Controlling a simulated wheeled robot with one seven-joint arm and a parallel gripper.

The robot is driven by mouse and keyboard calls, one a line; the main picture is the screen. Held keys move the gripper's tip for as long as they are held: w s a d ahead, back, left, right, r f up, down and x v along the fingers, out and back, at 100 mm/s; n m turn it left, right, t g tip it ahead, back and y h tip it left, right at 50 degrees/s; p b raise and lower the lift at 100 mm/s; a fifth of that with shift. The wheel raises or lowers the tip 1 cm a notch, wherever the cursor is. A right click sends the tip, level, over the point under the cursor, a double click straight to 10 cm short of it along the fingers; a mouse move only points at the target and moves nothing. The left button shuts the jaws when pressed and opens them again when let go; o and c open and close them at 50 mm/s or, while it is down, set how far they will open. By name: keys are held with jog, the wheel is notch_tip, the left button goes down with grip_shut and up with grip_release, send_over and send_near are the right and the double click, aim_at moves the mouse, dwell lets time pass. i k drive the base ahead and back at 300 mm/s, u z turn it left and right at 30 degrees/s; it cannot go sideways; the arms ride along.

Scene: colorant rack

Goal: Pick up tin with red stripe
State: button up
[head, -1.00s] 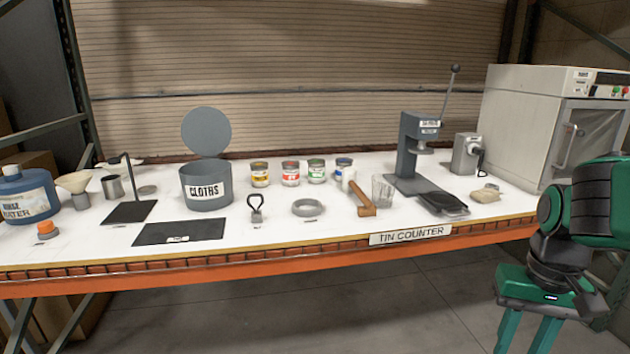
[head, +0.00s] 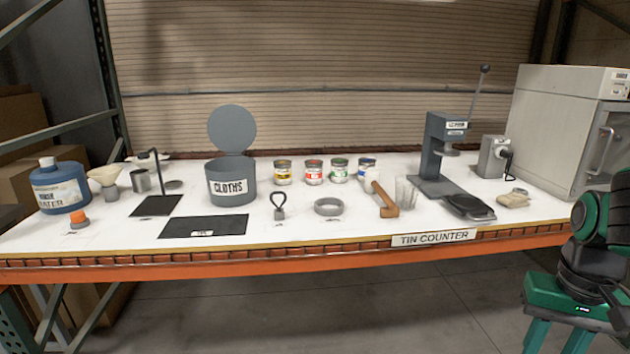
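The tin with the red stripe (head: 313,173) stands upright toward the back of the white counter. It is second from the left in a row of small tins. The yellow-striped tin (head: 283,173) is on its left and the green-striped tin (head: 339,171) on its right. A blue-striped tin (head: 367,168) stands at the row's right end, partly hidden by a white object and a wooden-handled tool. Part of my green and black arm shows at the lower right, away from the tins. My gripper is not visible.
A grey ring (head: 328,207) and a black loop-handled tool (head: 279,207) lie in front of the tins. The CLOTHS bin (head: 229,187) with raised lid stands to the left. The lever press (head: 440,155) and a large grey cabinet (head: 570,130) stand to the right. The counter has an orange front beam.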

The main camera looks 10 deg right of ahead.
aim_at(313, 175)
jog(key=u, duration=2)
jog(key=i, duration=2.05)
jog(key=z, duration=2.15)
